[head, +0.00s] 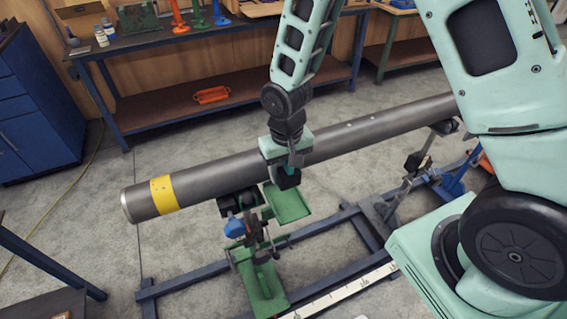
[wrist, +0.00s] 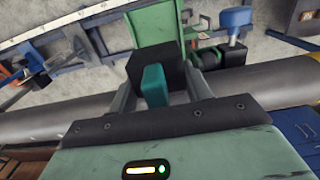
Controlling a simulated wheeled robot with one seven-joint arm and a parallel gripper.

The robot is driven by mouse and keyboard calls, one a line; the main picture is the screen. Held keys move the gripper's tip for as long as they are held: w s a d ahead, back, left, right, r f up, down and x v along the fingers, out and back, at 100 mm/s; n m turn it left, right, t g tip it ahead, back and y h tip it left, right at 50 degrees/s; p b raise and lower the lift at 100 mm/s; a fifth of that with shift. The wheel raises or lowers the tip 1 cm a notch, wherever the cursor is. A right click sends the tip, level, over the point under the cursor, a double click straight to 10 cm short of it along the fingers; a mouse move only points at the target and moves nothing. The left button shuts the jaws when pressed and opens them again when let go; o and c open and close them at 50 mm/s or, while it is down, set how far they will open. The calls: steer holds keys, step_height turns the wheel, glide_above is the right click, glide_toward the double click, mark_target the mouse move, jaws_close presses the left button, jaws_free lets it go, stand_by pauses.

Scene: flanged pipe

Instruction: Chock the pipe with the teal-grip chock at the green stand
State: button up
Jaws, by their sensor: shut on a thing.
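The grey pipe (head: 215,182) with a yellow band lies across the stands, running from left up to the right; it also passes behind my gripper in the wrist view (wrist: 262,85). The green stand (head: 262,280) is under its left part, with a green tray (head: 290,205) on its side. My gripper (head: 285,168) is at the pipe's near side, shut on the teal grip (wrist: 153,85) of the black chock (wrist: 155,63). The chock (head: 287,180) is above the tray, close to the pipe; whether it touches the pipe I cannot tell. The tray also shows beyond it (wrist: 152,26).
A blue knob (head: 234,228) stands out beside the green stand. A dark blue floor frame (head: 325,222) and a grey stand (head: 385,212) are to the right. A workbench (head: 235,40) with an orange item (head: 211,95) on its shelf is behind. Bare floor lies between bench and pipe.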

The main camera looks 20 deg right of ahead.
steer(key=shift+f+b, duration=3.2)
steer(key=shift+f, duration=1.05)
steer(key=shift+w, duration=1.3)
steer(key=o, duration=1.2)
steer(key=shift+c, duration=0.2)
steer(key=shift+p, duration=0.3)
steer(key=shift+s+r+p, duration=0.25)
steer(key=shift+r+p, duration=1)
steer(key=shift+r, duration=0.5)
steer(key=shift+s+r+p, duration=0.2)
steer(key=shift+r+p, duration=1.05)
steer(key=shift+r, duration=0.45)
